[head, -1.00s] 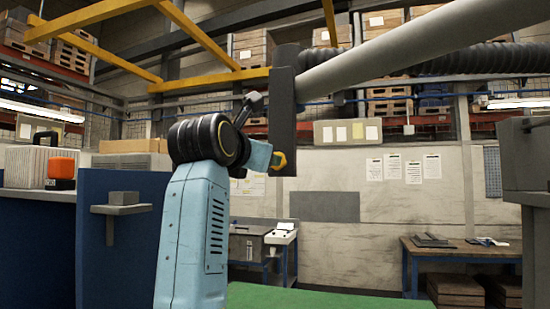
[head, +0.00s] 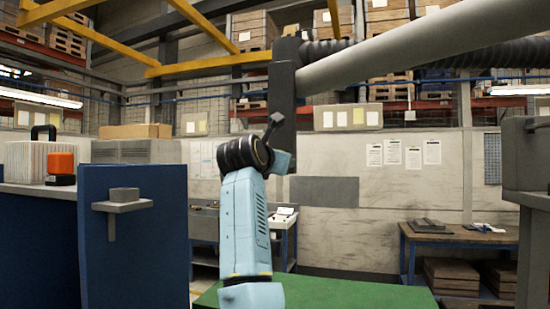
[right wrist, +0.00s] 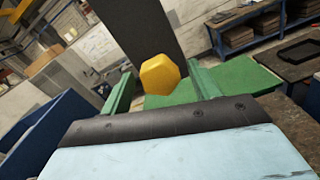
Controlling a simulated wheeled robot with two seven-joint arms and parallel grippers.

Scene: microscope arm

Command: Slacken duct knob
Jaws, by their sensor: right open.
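The yellow, faceted duct knob (right wrist: 160,74) shows in the right wrist view against a dark grey post. In the head view this post (head: 283,105) hangs upright at the end of a pale grey tube (head: 400,48), and the knob is hidden behind my arm. My right gripper (right wrist: 162,86) has its two green fingers spread, with the knob in the gap between the fingertips as seen by the wrist camera. No contact shows, and I cannot tell how deep the knob sits between them. My left gripper is not in view.
A blue partition (head: 130,245) with a small grey bracket stands at left, beside an orange box (head: 61,163). A green tabletop (head: 350,296) lies below. A workbench (head: 460,236) stands at back right. A dark ribbed hose (head: 480,55) runs behind the tube.

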